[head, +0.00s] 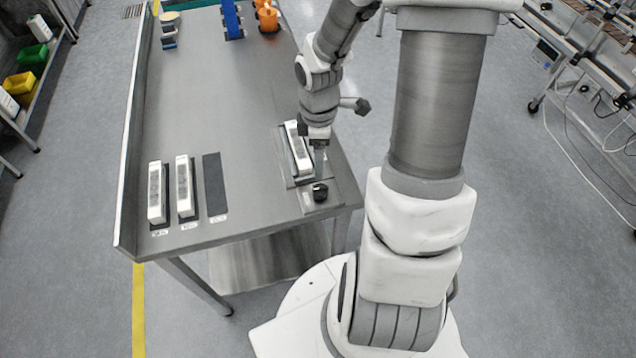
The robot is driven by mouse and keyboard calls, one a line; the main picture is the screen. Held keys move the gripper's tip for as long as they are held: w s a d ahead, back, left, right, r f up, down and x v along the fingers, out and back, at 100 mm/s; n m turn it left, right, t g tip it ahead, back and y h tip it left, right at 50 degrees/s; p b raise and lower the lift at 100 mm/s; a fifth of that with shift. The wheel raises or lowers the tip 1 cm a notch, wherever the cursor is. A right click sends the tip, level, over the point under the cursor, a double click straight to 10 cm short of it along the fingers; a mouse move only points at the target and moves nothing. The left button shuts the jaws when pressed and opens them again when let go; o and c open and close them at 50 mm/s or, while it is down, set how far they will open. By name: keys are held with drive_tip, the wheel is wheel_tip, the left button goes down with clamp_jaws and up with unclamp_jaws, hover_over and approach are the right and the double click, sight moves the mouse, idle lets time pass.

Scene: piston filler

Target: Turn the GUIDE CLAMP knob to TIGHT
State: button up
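A black knob (320,191) sits on a small plate at the front right corner of the steel table; I take it to be the GUIDE CLAMP knob. Its pointer and any TIGHT marking are too small to read. My gripper (319,162) points down just behind the knob, beside a white block (299,149) in a dark holder. The gripper looks apart from the knob. Its fingers are small and partly merge with the background, so their opening is unclear.
Two white blocks (155,192) (184,186) stand on dark strips at the table's front left, next to an empty dark strip (214,184). A blue part (231,20) and orange items (267,17) are at the back. The table's middle (215,100) is clear.

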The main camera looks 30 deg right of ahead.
sight(319, 189)
wheel_tip(319, 189, down, 12)
drive_tip(key=shift+r+b, duration=0.1)
drive_tip(key=shift+b, duration=1)
clamp_jaws()
